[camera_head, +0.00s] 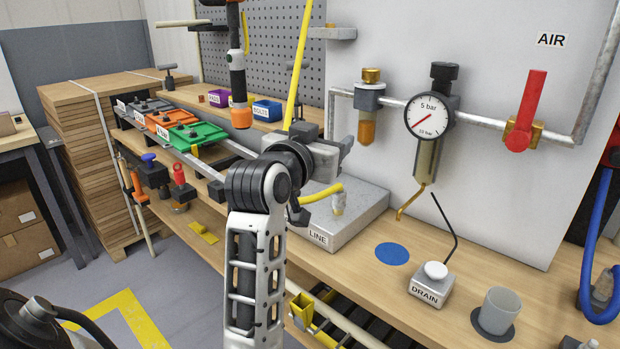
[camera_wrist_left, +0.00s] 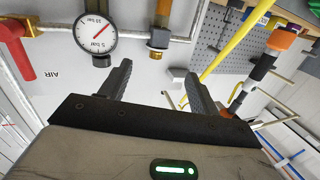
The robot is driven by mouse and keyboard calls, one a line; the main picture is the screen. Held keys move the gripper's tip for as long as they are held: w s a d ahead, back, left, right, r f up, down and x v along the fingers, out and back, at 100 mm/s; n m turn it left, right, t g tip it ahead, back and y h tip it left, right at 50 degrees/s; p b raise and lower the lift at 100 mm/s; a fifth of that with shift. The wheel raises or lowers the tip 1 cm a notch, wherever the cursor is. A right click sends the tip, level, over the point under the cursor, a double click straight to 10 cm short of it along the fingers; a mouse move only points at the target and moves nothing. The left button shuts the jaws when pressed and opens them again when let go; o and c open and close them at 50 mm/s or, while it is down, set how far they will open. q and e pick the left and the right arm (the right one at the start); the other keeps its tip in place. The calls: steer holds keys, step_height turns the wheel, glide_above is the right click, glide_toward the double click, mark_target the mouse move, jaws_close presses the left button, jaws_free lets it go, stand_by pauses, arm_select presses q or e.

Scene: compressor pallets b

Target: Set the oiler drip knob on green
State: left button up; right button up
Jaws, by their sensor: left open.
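The oiler (camera_head: 367,128) hangs on the wall pipe, with an amber bowl below and a brass drip knob (camera_head: 371,75) on top. In the left wrist view, which is upside down, the brass knob (camera_wrist_left: 157,54) shows beyond the fingers and between them. No green mark can be made out on it. My left gripper (camera_head: 342,150) is in front of the panel, below and left of the oiler in the head view. Its two fingers (camera_wrist_left: 157,90) are apart with nothing between them, and clear of the knob. My right gripper is not in view.
A pressure gauge (camera_head: 429,116) and red air lever (camera_head: 529,110) sit right of the oiler. Below are the LINE box (camera_head: 345,228), DRAIN box (camera_head: 431,284) and a grey cup (camera_head: 498,308). A tool (camera_head: 237,85) hangs at left, near a yellow hose (camera_head: 298,65).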

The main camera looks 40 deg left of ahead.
arm_select(q)
steer(key=shift+m+h, duration=0.3)
steer(key=shift+s+d+f, duration=0.15)
steer(key=shift+d+f, duration=0.1)
steer(key=shift+f, duration=0.4)
steer(key=shift+s+d+f, duration=0.15)
steer(key=shift+d+f, duration=0.05)
steer(key=shift+f, duration=0.45)
steer(key=shift+s+d+f, duration=0.15)
steer(key=shift+d+f, duration=0.1)
steer(key=shift+f, duration=0.4)
